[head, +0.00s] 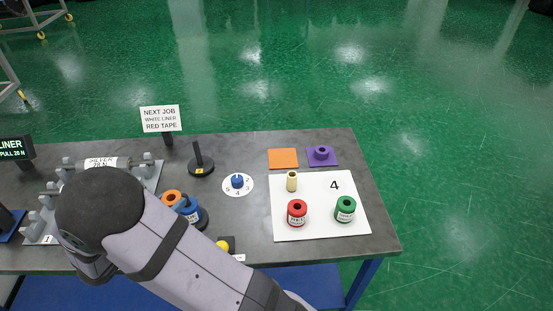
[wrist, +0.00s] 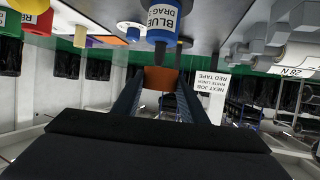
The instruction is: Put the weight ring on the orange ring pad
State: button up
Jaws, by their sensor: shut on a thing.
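An orange ring (head: 173,197) shows just beyond my arm in the head view, beside the blue roll. In the wrist view my gripper (wrist: 160,80) is shut on this orange ring (wrist: 160,76), which sits between the two dark fingertips. Only one side of the ring shows there, and it appears held clear of the table. My arm hides most of the gripper in the head view. The flat square orange pad (head: 283,158) lies bare near the table's back edge, to the right of the ring.
The blue roll (head: 192,214) stands close to the gripper. A purple pad (head: 332,162) with a purple ring is right of the orange pad. A white mat (head: 320,225) holds red and green rolls and a cream cylinder. A black post (head: 198,155) and a numbered dial (head: 238,194) stand between.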

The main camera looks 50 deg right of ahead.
jog(key=shift+n+t+y, duration=0.4)
jog(key=shift+n+t, duration=0.3)
jog(key=a+f, duration=0.2)
jog(key=s+a+f+b, duration=0.1)
jog(key=a+f, duration=0.1)
jog(key=f, duration=0.1)
jog(key=a+f, duration=0.2)
jog(key=shift+s+f+b, duration=0.15)
jog(key=shift+f+b, duration=0.25)
jog(key=shift+m, duration=0.3)
jog(key=w, duration=0.1)
jog(key=w+b, duration=0.1)
jog(key=w, duration=0.1)
jog(key=w+d, duration=0.1)
jog(key=shift+w+r, duration=0.3)
jog(key=shift+r, duration=0.1)
jog(key=w+d+r+m+g+h+b, duration=0.1)
jog(key=w+d+r+m+g+b, duration=0.15)
jog(key=w+d, duration=0.4)
jog(key=w+d+r+m+g+h+b, duration=0.1)
jog(key=w+d+r+b, duration=0.25)
jog(key=d, duration=0.65)
jog(key=m+g+b, duration=0.3)
jog(key=g+b, duration=0.1)
jog(key=b, duration=0.1)
send_over(280, 160)
jog(key=f, duration=0.2)
jog(key=shift+a+f, duration=0.1)
jog(key=shift+f, duration=4.85)
jog(key=shift+f, duration=0.1)
